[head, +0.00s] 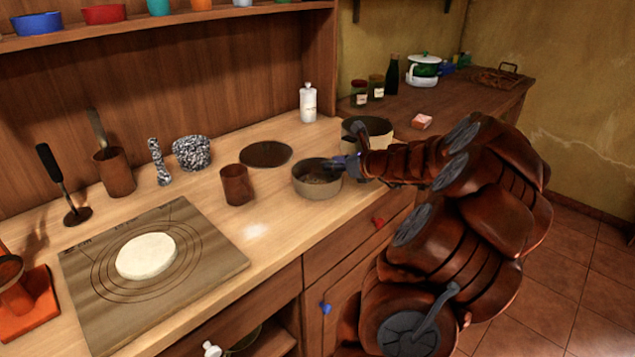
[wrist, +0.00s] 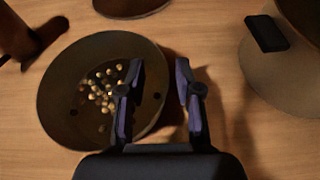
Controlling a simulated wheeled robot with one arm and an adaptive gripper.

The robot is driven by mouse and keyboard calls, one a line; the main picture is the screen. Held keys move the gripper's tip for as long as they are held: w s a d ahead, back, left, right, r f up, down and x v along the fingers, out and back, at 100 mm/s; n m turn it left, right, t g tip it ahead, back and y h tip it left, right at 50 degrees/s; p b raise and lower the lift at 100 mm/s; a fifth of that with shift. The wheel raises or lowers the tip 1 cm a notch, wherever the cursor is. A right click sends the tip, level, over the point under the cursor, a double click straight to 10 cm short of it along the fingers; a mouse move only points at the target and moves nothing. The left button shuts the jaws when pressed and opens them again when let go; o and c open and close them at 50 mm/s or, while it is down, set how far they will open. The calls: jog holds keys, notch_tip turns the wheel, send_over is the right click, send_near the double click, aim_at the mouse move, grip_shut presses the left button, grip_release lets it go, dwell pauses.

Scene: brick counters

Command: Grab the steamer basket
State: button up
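The steamer basket (head: 314,189) is a round grey-brown vessel on the wooden counter, left of my gripper (head: 345,163). In the wrist view the basket (wrist: 58,92) has small dark holes and a cluster of small round tan and brown pieces inside. My gripper (wrist: 158,82) is open there, its two dark fingers with purplish pads spread apart. The left finger is over the inside of the basket and the right finger is outside, so they straddle its right rim. I cannot tell whether either finger touches the wall.
A larger pot (head: 392,158) stands close behind and right of the basket; its dark handle (wrist: 266,33) shows in the wrist view. A brown cup (head: 236,186) stands to the left. A dark round plate (head: 265,154) lies behind. A board with dough (head: 146,256) is farther left.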

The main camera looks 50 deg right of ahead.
jog(key=shift+w+f, duration=0.15)
jog(key=shift+w, duration=0.25)
grip_shut()
